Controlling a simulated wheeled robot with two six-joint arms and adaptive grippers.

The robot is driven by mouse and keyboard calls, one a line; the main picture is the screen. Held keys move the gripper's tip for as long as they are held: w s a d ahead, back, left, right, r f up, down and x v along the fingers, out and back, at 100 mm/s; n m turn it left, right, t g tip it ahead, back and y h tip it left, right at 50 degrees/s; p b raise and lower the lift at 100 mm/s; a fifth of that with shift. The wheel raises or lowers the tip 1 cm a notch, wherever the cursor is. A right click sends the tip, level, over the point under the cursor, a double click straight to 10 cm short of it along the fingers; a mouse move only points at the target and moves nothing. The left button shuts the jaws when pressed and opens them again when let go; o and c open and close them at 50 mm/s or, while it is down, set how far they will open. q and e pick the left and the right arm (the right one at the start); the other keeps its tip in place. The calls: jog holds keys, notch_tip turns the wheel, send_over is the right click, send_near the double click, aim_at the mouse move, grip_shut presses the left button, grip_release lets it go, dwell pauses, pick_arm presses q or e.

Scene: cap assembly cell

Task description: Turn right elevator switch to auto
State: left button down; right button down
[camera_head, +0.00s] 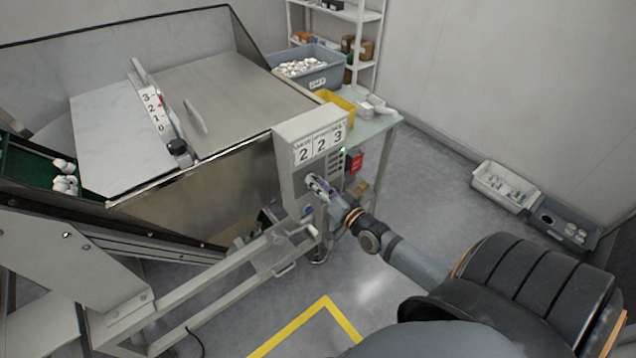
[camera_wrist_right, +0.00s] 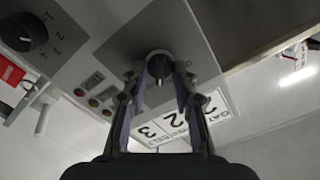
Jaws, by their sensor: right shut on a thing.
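My right gripper (camera_head: 314,186) is at the lower front of this box. In the right wrist view, a black rotary switch (camera_wrist_right: 160,66) sits on a dark grey plate, its white mark towards the bottom of the picture. My right gripper's fingers (camera_wrist_right: 160,88) are on both sides of this switch, shut on it. Its position labels are not readable. My left gripper is not in view.
Another black knob (camera_wrist_right: 22,33) with numbers and several push buttons (camera_wrist_right: 93,91) are beside the switch. A red sign (camera_head: 355,162) is at the box's right side. A metal rail frame (camera_head: 225,262) runs below left of the box. Open floor (camera_head: 420,190) lies to the right.

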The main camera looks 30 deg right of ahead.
jog(key=shift+a+n+p, duration=0.1)
jog(key=shift+n+p, duration=1.55)
jog(key=shift+n, duration=1.85)
jog(key=c, duration=1.1)
grip_release()
jog(key=s, duration=0.8)
jog(key=s+d, duration=0.1)
jog(key=s, duration=0.3)
